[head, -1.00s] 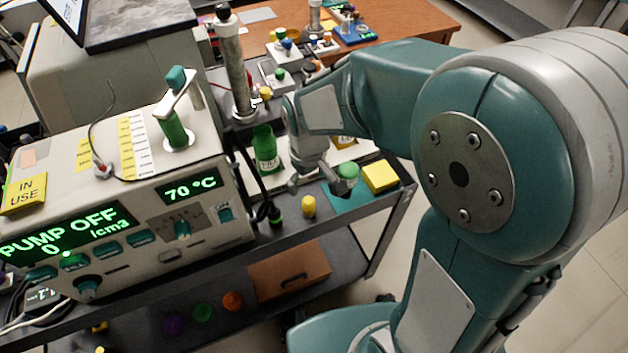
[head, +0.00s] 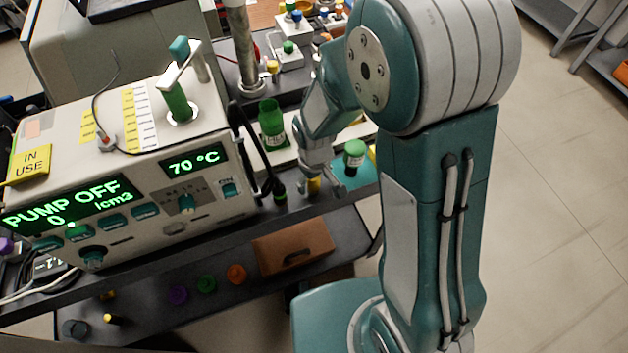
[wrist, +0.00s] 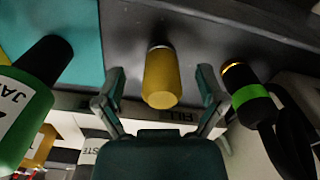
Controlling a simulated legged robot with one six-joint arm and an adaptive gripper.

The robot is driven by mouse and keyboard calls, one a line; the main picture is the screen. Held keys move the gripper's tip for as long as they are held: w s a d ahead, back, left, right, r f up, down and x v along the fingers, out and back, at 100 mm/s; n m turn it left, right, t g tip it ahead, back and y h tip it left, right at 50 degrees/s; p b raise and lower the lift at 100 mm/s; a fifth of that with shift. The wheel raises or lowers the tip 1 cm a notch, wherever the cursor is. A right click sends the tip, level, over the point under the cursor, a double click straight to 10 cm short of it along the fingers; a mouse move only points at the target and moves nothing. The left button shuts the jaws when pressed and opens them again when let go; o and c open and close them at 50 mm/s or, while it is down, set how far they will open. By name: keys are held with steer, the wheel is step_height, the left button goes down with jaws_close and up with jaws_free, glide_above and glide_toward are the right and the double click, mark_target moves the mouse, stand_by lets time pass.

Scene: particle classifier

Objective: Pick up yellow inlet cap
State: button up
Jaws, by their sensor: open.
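The yellow inlet cap (wrist: 161,80) is a small yellow cylinder on the dark cart top. In the wrist view it lies between the two open fingers of my gripper (wrist: 163,92), with a gap on each side. The gripper is open and holds nothing. Contact between fingers and cap cannot be seen.
A black-and-green probe (wrist: 250,95) stands right of the cap in the wrist view. A green jar (wrist: 22,110) stands left, by a teal mat (wrist: 60,22). The classifier box (head: 130,185) is left of my gripper in the head view.

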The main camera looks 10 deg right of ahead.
mark_target(317, 182)
steer(key=shift+a+f, duration=0.1)
steer(key=shift+f, duration=0.3)
steer(key=c, duration=1.1)
steer(key=shift+r, duration=0.1)
steer(key=shift+r, duration=0.6)
steer(key=s+r, duration=1.1)
steer(key=s, duration=0.3)
steer(key=shift+d+r, duration=0.2)
steer(key=shift+r, duration=0.2)
